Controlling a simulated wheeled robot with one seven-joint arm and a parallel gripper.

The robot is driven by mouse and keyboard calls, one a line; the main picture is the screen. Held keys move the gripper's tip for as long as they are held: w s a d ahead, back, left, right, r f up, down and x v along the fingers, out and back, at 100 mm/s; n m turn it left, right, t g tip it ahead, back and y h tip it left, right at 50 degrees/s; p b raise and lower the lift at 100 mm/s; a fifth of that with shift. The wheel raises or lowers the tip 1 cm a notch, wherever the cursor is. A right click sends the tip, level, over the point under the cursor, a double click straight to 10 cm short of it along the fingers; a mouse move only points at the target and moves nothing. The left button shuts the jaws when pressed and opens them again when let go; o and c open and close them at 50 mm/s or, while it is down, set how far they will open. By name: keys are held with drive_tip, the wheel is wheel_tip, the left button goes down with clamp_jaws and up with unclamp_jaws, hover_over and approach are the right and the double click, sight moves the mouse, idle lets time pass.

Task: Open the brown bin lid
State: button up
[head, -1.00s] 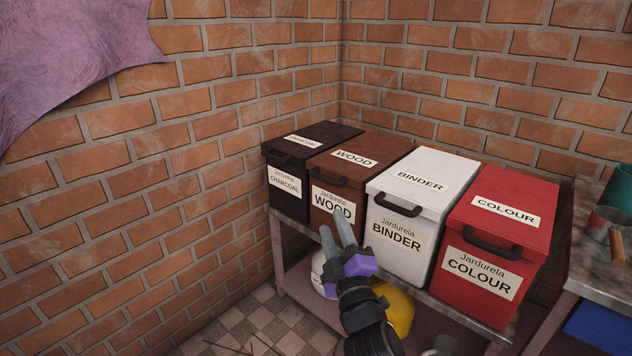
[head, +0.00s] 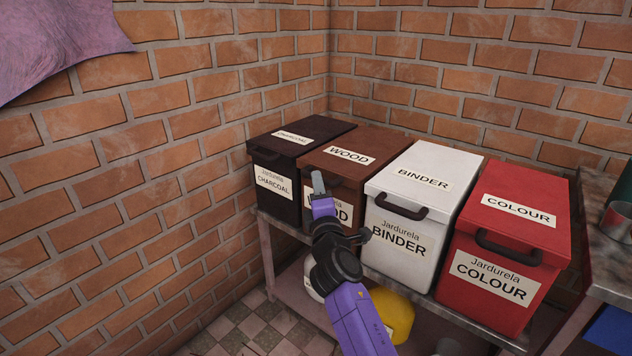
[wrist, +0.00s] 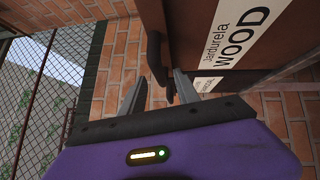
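The brown bin marked WOOD (head: 383,173) stands on a shelf between the black and white bins. Its lid (head: 372,146) is down. In the wrist view the brown bin's front (wrist: 205,20) is at the upper right, turned sideways, and its dark handle (wrist: 154,58) sticks out from it. My gripper (head: 318,184) is in front of the brown bin's handle and hides part of the handle and the front label. In the wrist view my gripper's two fingers (wrist: 158,92) are apart, with the handle just beyond them. I see no clear contact.
The black CHARCOAL bin (head: 272,180) is to the left. The white BINDER bin (head: 397,235) and red COLOUR bin (head: 496,280) are to the right. A brick wall (head: 190,100) closes off the left and back. A yellow object (head: 393,315) lies on the lower shelf.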

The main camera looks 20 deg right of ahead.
drive_tip(key=shift+w+d+r+b, duration=0.15)
drive_tip(key=shift+w+b, duration=0.15)
drive_tip(key=shift+w, duration=0.65)
drive_tip(key=shift+w+d+r+b, duration=0.1)
drive_tip(key=shift+w+b, duration=0.15)
drive_tip(key=shift+w, duration=0.7)
clamp_jaws()
